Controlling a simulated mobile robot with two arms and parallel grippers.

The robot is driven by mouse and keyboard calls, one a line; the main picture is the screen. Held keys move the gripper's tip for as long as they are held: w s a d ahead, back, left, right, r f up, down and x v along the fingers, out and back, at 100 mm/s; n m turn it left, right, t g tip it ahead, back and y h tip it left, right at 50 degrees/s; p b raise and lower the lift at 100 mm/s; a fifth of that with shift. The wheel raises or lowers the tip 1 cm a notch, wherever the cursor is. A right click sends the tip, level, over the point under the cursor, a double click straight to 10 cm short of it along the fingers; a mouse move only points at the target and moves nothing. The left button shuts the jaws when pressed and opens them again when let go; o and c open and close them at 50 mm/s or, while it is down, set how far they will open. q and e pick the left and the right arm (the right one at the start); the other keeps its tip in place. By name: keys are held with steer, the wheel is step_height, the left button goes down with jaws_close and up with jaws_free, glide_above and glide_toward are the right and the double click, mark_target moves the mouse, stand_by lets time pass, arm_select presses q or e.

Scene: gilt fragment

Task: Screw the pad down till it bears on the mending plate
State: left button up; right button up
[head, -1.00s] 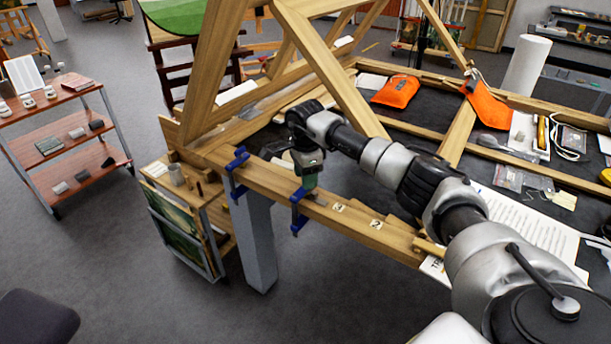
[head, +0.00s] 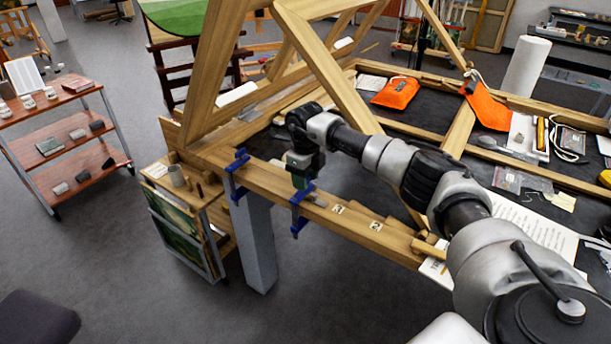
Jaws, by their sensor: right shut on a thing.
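Two blue clamps sit on the front wooden rail (head: 352,226): one clamp (head: 237,178) to the left, the other clamp (head: 299,212) to the right. My right gripper (head: 301,182) points down over the right clamp, shut on its screw handle. The gripper's jaws cover most of the handle. The pad is too small and hidden to make out, so I cannot tell whether it touches the plate. A small grey patch (head: 318,201) on the rail just right of this clamp may be the mending plate. My left gripper is not in view.
Tall timber braces (head: 335,75) rise behind my right arm. Orange pouches (head: 396,93), papers (head: 535,228) and small tools lie inside the frame. Open floor lies in front.

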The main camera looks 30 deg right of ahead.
steer(key=m, duration=0.4)
steer(key=shift+r+m+p, duration=0.1)
steer(key=shift+m+p, duration=0.2)
steer(key=shift+p, duration=0.1)
steer(key=shift+m+p, duration=0.4)
steer(key=shift+m, duration=1.5)
steer(key=o, duration=0.9)
step_height(320, 180, up, 11)
steer(key=shift+f+b, duration=0.15)
steer(key=shift+b, duration=0.85)
